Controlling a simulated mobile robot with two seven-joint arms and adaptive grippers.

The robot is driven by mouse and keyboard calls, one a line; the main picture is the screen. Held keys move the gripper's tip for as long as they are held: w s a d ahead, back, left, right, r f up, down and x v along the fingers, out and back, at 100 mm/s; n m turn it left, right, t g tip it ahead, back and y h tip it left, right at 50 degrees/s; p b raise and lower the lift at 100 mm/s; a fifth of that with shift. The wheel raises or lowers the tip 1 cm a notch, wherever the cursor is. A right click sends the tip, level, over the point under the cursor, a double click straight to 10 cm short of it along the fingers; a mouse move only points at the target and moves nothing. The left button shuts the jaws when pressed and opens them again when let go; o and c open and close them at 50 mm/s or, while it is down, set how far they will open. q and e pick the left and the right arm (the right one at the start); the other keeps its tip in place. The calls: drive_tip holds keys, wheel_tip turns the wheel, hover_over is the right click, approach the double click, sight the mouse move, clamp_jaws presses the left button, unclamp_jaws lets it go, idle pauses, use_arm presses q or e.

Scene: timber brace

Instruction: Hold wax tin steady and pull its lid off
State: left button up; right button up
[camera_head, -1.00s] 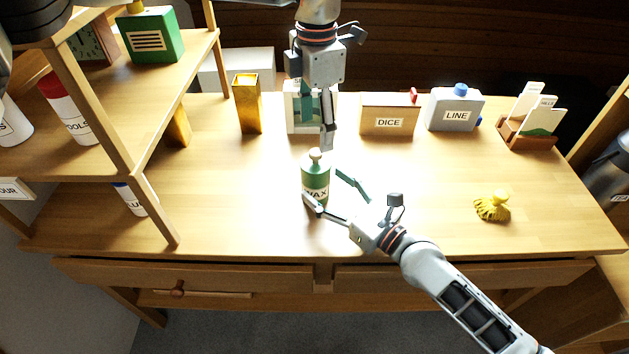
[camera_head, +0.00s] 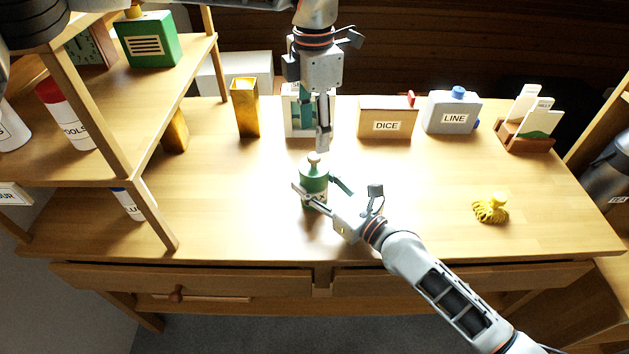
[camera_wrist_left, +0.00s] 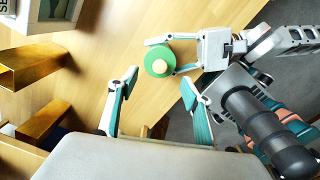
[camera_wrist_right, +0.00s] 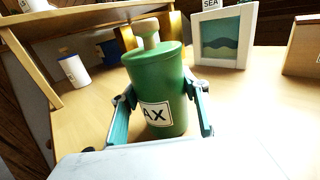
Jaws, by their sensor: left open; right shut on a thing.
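The wax tin (camera_head: 313,183) is a green cylinder with a white label and a pale knob on its lid (camera_head: 314,160). It stands upright on the table. My right gripper (camera_head: 320,190) is shut around the tin's body from the front right; its fingers flank the tin (camera_wrist_right: 157,90) in the right wrist view. My left gripper (camera_head: 323,140) hangs above and just behind the lid, fingers pointing down. In the left wrist view its fingers (camera_wrist_left: 155,95) are apart and empty, with the green lid (camera_wrist_left: 159,60) and its knob beyond them. The tin's label is partly covered by the right gripper.
Behind the tin stand a gold box (camera_head: 245,107), a framed picture (camera_head: 293,117), a DICE box (camera_head: 387,118) and a LINE can (camera_head: 453,111). A yellow tassel-like item (camera_head: 491,208) lies at the right. A wooden shelf (camera_head: 140,205) bounds the left. Table space beside the tin is clear.

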sight(314, 156)
use_arm(q)
drive_tip(key=s+d+r+n+t+y, duration=0.1)
drive_tip(key=s+r+n+t, duration=0.35)
drive_tip(key=n, duration=1.15)
drive_tip(key=x, duration=1.2)
drive_tip(key=shift+s+f, duration=0.35)
clamp_jaws()
drive_tip(key=shift+r, duration=0.25)
